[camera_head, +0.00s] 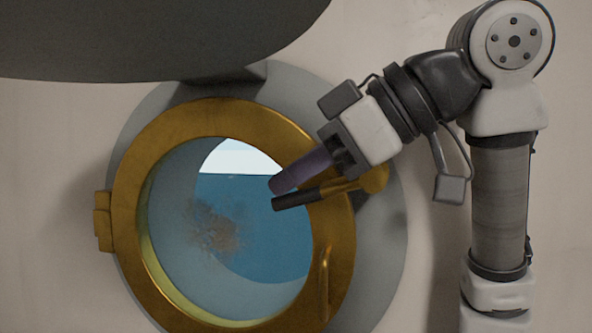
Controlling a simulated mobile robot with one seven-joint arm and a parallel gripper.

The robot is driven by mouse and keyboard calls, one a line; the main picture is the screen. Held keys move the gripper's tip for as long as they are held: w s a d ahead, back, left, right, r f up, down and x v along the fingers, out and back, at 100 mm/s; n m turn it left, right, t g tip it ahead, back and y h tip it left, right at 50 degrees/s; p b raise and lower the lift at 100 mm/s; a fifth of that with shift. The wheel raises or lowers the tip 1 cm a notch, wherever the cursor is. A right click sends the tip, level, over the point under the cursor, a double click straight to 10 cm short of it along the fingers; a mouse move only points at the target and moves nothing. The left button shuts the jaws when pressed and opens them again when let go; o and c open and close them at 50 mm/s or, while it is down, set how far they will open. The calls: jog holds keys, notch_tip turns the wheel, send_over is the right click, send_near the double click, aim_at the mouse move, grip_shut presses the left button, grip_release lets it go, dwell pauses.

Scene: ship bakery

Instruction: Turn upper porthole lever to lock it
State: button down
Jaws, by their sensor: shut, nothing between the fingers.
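The round porthole (135,170) has a brass ring and glass, and it lies flat against its grey frame. The upper lever (340,188) has a brass arm and a dark grip (297,198). It runs from a brass pivot at the ring's right side, leftward and slightly down across the ring, so its grip lies in front of the glass. My gripper (278,184) comes in from the upper right with its fingers shut and empty. The fingers lie just above the grip, nearly parallel to it. I cannot tell whether they touch it.
A large dark grey cover (160,40) overhangs the porthole at the upper left. A brass hinge (103,221) is on the ring's left side. A curved brass handle (324,285) stands out at the ring's lower right. The pale wall (430,270) is bare to the right.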

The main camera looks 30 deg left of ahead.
dwell(0.5)
jog(key=v, duration=1.3)
jog(key=shift+d+r+b, duration=0.3)
jog(key=shift+b, duration=0.05)
